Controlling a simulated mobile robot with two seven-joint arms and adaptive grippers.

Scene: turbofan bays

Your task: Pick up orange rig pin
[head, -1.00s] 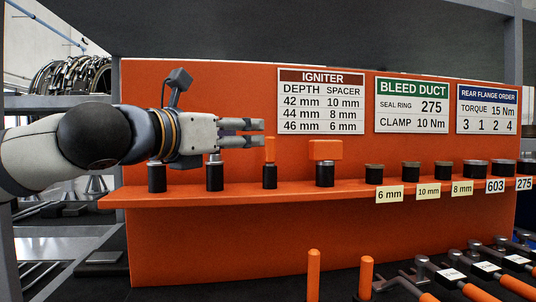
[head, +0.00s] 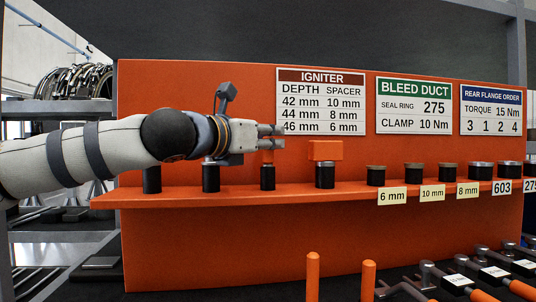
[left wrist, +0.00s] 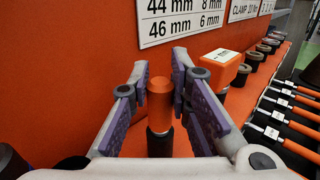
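The orange rig pin (head: 268,156) stands upright in a black holder (head: 268,177) on the orange shelf. In the left wrist view the pin (left wrist: 160,103) stands between the two fingers of my left gripper, with its holder (left wrist: 160,143) below. My left gripper (head: 271,137) reaches in from the left at the pin's height. In the head view its fingers hide part of the pin. In the left wrist view the gripper (left wrist: 158,82) is open around the pin, with small gaps showing on both sides. My right gripper is not in view.
An orange block (head: 325,151) stands in a holder just right of the pin. Several dark spacers and rings (head: 376,175) continue along the shelf (head: 230,198). The orange back panel (head: 190,85) rises close behind. Two orange rods (head: 313,275) and tools stand in front below.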

